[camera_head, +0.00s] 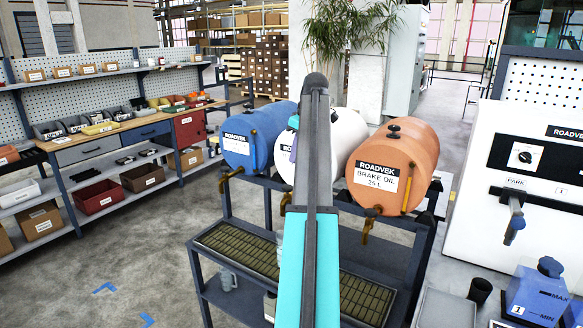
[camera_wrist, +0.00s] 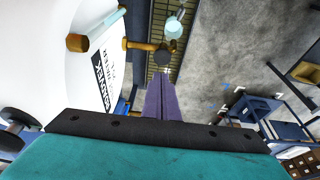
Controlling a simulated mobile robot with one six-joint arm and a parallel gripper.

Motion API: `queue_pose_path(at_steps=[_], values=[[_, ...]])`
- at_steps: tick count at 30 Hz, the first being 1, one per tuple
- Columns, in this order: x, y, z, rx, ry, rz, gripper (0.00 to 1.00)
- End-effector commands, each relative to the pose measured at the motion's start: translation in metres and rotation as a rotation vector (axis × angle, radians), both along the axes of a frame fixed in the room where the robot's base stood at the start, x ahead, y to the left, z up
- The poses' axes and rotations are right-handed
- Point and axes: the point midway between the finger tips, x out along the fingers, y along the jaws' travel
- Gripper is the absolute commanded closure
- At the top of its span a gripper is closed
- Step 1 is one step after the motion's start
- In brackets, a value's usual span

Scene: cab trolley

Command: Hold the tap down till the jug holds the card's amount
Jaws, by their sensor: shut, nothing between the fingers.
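The white drum (camera_head: 335,140) lies on the trolley between a blue drum (camera_head: 250,138) and an orange drum (camera_head: 393,165). It fills the left of the wrist view, where its brass tap (camera_wrist: 140,45) sticks out with a dark end. My gripper (camera_wrist: 165,80) is shut and empty, its purple fingertips close to that dark end; I cannot tell if they touch. In the head view my arm hides most of my gripper (camera_head: 293,152). A pale blue jug (camera_wrist: 175,28) shows past the tap, over the drip grating (camera_wrist: 187,60). Its fill level is unreadable. I cannot make out the card.
A white machine (camera_head: 530,190) and blue container (camera_head: 537,293) stand at right. A workbench (camera_head: 110,140) stands at left. Open floor lies between.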

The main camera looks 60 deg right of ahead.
Motion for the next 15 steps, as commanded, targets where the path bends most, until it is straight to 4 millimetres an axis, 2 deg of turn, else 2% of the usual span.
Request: queue_pose_path(at_steps=[6, 15], values=[[-0.005, -0.001, 0.02, -0.001, 0.0, 0.0, 1.0], [-0.007, 0.001, 0.027, 0.0, 0.0, 0.001, 1.0]])
